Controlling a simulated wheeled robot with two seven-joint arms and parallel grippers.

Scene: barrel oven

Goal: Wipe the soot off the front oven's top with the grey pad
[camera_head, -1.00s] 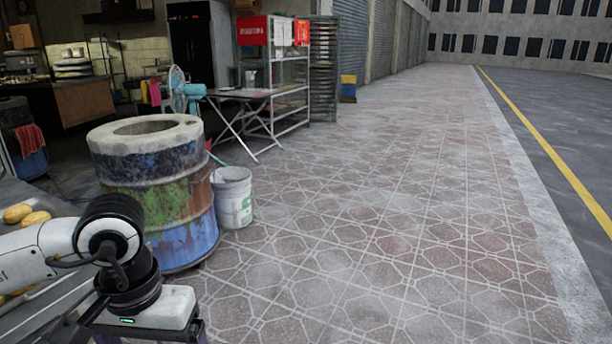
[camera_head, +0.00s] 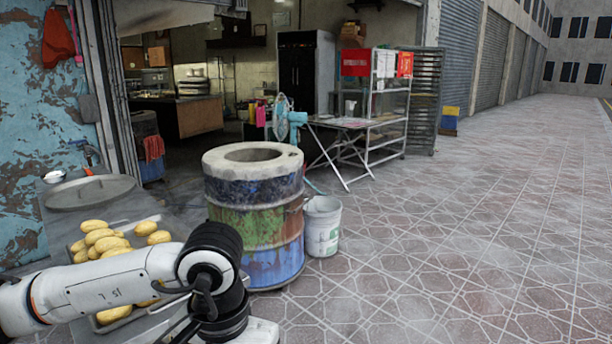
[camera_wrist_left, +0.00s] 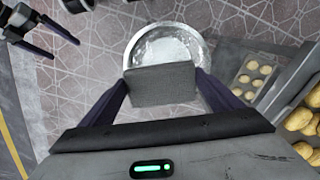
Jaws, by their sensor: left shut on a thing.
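The barrel oven (camera_head: 255,220) stands upright in the head view, with a pale round top (camera_head: 222,163) around a dark opening. Soot cannot be made out clearly on that top from here. In the left wrist view, my left gripper (camera_wrist_left: 163,85) is shut on the grey pad (camera_wrist_left: 161,84), holding it between both fingers. In the head view the left gripper and pad are out of frame below; only my left arm shows, in front of the oven. My right gripper (camera_wrist_left: 65,49) shows at the upper left of the wrist view, its fingers apart and empty.
A metal table (camera_head: 60,215) with a tray of yellow loaves (camera_head: 105,240) and a round lid (camera_head: 90,190) stands left of the oven. A white bucket (camera_head: 322,228) touches or nearly touches its right side. A folding table (camera_head: 340,123) stands behind. Paving at right is clear.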

